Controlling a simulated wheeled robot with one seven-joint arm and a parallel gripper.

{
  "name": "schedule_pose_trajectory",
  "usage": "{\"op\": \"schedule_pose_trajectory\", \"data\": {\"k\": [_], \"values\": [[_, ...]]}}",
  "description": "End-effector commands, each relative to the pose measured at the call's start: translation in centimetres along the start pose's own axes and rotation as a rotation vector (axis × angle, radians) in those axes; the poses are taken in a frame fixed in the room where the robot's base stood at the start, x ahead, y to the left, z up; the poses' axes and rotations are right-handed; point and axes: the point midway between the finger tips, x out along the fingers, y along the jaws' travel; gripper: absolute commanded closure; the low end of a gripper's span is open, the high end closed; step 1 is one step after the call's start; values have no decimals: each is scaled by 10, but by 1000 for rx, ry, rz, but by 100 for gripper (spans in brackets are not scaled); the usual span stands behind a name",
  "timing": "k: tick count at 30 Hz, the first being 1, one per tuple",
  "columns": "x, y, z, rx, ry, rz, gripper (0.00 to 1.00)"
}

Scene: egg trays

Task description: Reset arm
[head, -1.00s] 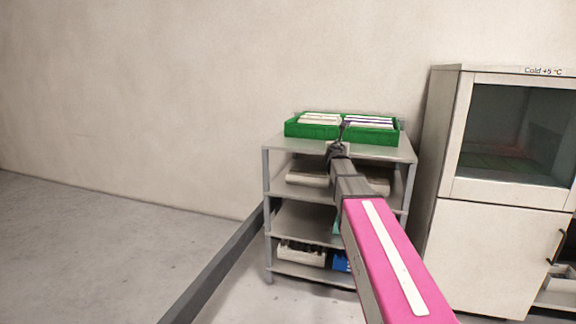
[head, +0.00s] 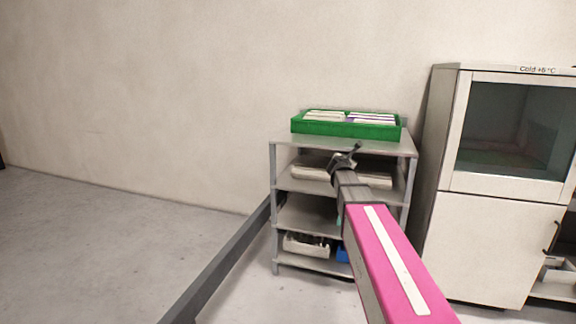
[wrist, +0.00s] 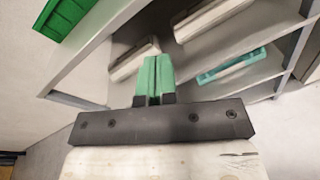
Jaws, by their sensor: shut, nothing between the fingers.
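My gripper (head: 354,150) is at the end of my pink arm, in front of the grey shelf unit (head: 408,144), just below its top board in the head view. In the wrist view my gripper's green fingers (wrist: 154,76) are together with nothing between them. A green crate (head: 346,129) holding pale and purple-edged boxes stands on the top board, beyond and above my gripper. A corner of the crate also shows at the upper left of the wrist view (wrist: 66,14).
Pale cartons (head: 310,173) lie on the shelf below the top. A white bin (head: 306,245) and a blue one (head: 342,254) are on the lowest shelf. A cold cabinet (head: 500,230) stands to the right. The floor (head: 80,230) at left is clear.

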Motion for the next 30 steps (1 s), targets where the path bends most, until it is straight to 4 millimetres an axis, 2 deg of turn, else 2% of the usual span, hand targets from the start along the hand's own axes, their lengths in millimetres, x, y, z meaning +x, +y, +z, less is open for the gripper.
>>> {"op": "schedule_pose_trajectory", "data": {"k": [8,11,15,17,21,24,27,30], "values": [[-33,-66,-72,456,128,-214,100],[-58,-100,-113,704,181,-362,100],[-105,-147,-177,1077,228,-635,100],[-128,-164,-203,1226,232,-767,100],[-191,-198,-258,1530,198,-1107,100],[-233,-213,-288,1689,141,-1342,100],[-267,-222,-308,1791,74,-1534,100],[-288,-225,-319,1843,21,-1659,100]]}}
